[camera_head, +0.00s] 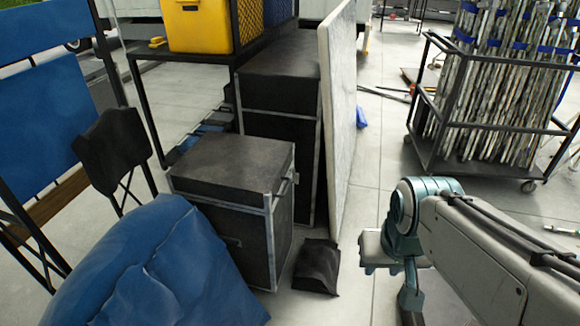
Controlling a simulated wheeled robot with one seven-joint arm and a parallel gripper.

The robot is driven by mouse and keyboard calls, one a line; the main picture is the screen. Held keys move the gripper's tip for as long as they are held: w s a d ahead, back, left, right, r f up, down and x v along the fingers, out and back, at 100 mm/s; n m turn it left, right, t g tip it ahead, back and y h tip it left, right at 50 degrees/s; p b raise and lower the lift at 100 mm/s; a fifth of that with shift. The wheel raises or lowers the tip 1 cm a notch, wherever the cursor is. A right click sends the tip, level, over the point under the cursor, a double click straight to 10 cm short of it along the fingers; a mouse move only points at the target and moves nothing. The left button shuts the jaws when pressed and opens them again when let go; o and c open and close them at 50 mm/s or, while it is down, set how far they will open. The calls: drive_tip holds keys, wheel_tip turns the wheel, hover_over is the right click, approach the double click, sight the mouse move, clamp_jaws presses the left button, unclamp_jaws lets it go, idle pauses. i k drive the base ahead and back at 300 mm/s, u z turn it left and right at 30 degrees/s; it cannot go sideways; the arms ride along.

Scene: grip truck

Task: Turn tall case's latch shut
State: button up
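The tall case (281,75) is a black box with metal edges, standing behind a shorter black case (232,168). The shorter case hides the lower left of its front. I cannot make out the tall case's latch or how it is turned. A small metal fitting shows on the upper right side of the shorter case. The end of my arm, with my gripper (380,252), is at the lower right, over the floor and well apart from both cases. Its fingers are not clear enough to tell open from shut.
A pale upright panel (339,110) stands against the tall case's right side. A dark bag (317,267) lies on the floor beside the shorter case. A blue cover (150,270) fills the lower left. A wheeled cart (489,127) stands at the upper right. Floor between panel and cart is mostly clear.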

sight(295, 176)
drive_tip(key=u, duration=0.3)
drive_tip(key=i, duration=1)
